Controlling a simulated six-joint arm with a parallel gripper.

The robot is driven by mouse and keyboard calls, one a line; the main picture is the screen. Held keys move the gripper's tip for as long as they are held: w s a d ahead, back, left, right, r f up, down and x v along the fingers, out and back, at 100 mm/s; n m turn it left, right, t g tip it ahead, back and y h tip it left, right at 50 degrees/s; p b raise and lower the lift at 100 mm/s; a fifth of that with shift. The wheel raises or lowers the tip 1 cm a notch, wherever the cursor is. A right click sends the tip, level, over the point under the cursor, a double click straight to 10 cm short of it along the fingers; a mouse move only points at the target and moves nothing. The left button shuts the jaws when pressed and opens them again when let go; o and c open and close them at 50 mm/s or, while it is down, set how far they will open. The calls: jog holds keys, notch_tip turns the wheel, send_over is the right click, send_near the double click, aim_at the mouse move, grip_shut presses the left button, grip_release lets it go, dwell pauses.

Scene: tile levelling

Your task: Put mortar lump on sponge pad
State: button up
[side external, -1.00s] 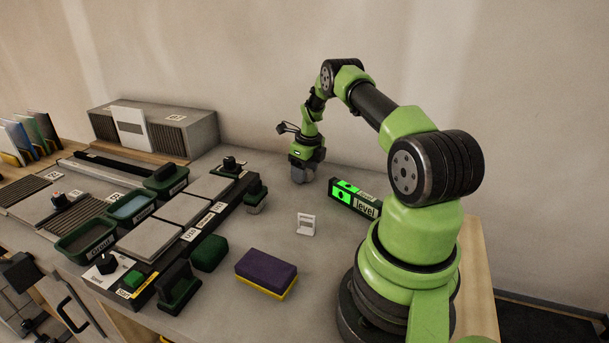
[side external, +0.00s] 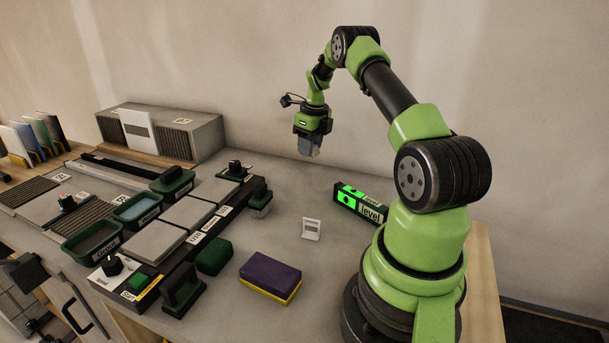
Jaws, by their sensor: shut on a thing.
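My gripper (side external: 309,146) is in the air at the back of the bench, pointing down and shut. A small grey piece shows at its fingertips, which appears to be the mortar lump; its outline is hard to separate from the grey fingers. The sponge pad (side external: 270,273), purple on top and yellow below, lies flat on the bench at the front middle. My gripper is well behind and above the pad, apart from it, and nothing lies on the pad.
A green block (side external: 214,257) and a dark green-handled tool (side external: 182,291) stand left of the pad. Grey tiles (side external: 187,212) and trays (side external: 93,241) fill the left. Bench behind the pad is mostly clear.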

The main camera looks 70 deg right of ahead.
jog(key=w+a+r+n, duration=0.2)
jog(key=w+a+n, duration=0.1)
jog(key=a+n, duration=0.5)
notch_tip(320, 180, up, 3)
jog(key=n+g, duration=0.3)
jog(key=n, duration=2.8)
send_over(271, 270)
notch_tip(271, 270, down, 10)
jog(key=shift+w+f, duration=0.1)
jog(key=shift+w, duration=0.05)
jog(key=shift+f, duration=0.1)
jog(key=o, duration=1)
jog(key=shift+c, duration=0.2)
